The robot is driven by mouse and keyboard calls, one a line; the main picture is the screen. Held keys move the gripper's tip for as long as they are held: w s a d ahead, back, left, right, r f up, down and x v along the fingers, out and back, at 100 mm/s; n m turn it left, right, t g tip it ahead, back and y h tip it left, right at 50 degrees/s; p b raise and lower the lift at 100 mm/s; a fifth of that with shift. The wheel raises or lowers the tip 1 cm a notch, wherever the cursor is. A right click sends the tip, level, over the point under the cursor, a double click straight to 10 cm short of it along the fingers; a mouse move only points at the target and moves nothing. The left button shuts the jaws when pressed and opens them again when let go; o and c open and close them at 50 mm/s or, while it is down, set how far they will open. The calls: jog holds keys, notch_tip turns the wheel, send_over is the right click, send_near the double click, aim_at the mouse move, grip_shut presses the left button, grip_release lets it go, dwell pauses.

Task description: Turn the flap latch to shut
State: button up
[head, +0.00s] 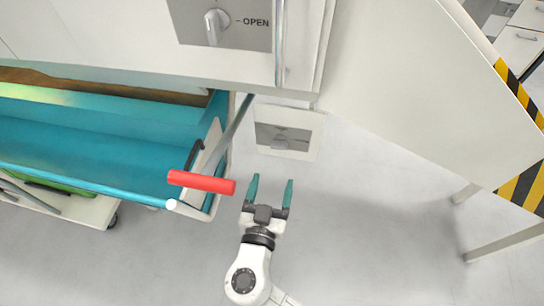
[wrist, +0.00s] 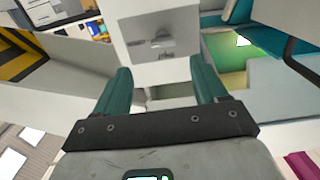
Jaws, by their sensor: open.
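A grey latch plate with a small lever sits on a white panel (head: 312,145) below the cabinet, in the head view. The latch lever (head: 281,139) is small there, and I cannot read its setting. The wrist view shows a grey plate with a pale lever (wrist: 160,42) lying roughly sideways, ahead of the fingers. Another knob (head: 214,26) on a grey plate near the top of the head view has the word OPEN to its right. My gripper (head: 270,182) is open and empty, with teal fingers pointing at the lower panel, apart from it. Its fingers also show in the wrist view (wrist: 160,68).
A teal tray (head: 80,160) with a red bar handle (head: 202,182) stands left of my gripper, its handle close by. A white table with black and yellow stripes (head: 520,185) stands at the right. Grey floor (head: 390,235) between them is clear.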

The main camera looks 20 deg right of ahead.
aim_at(278, 149)
jog(key=x, duration=1)
jog(key=shift+w+r+p, duration=0.2)
jog(key=shift+w+p, duration=0.1)
jog(key=shift+w, duration=0.05)
jog(key=c, duration=1.1)
jog(key=shift+o, duration=0.2)
